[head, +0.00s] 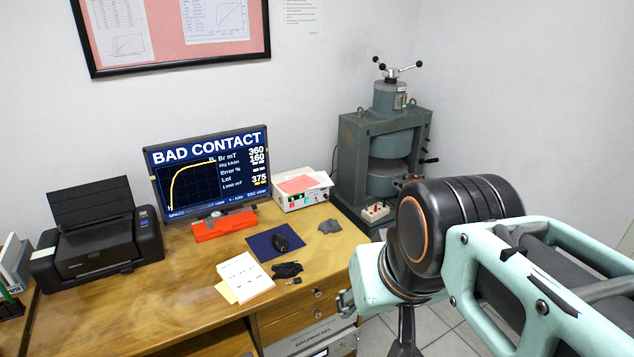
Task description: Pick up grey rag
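A small crumpled grey rag (329,226) lies flat on the wooden desk (195,290), near its right edge and in front of the white instrument box. My arm comes in from the right side of the head view. What looks like part of my gripper (345,303) shows at the arm's left end, beside the desk's front right corner and apart from the rag. Most of the gripper is hidden by the arm, so its opening does not show.
A monitor (180,197) and white instrument box (302,193) stand behind. A green press (383,150) stands right of the desk.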

